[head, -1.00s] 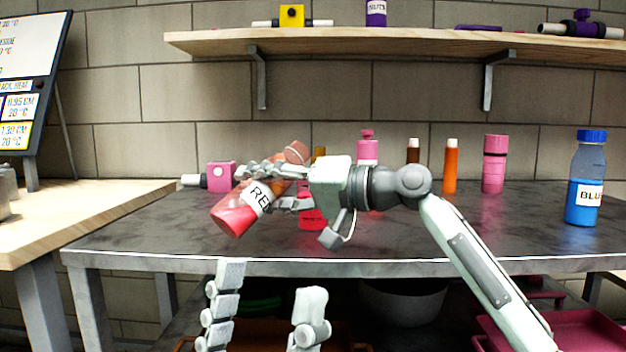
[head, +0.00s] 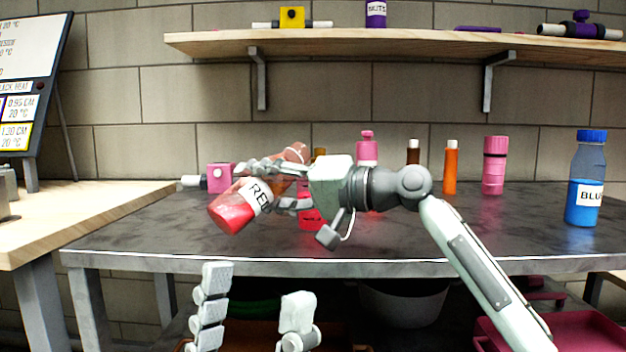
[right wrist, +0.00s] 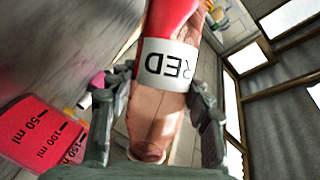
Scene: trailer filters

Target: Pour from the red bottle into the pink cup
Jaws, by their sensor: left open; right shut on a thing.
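The red bottle (head: 230,213) is clear, with red liquid and a white RED label. My right gripper (head: 264,188) is shut around its body and holds it above the table. The bottle is tilted, base toward the lower left and mouth end toward the upper right; the liquid lies at the base. In the right wrist view the bottle (right wrist: 165,100) sits between both fingers. A pinkish-red cup (head: 310,217) with ml marks stands partly hidden behind my right gripper; it also shows in the right wrist view (right wrist: 40,135). My left gripper (head: 256,285) is open and empty, in front of the table edge.
The dark table (head: 400,240) is clear at its front. Along its back stand a pink bottle (head: 367,150), an orange bottle (head: 450,168), a pink container (head: 494,165) and a blue bottle (head: 585,190). A pink block (head: 219,178) is at left. A shelf (head: 400,42) hangs above.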

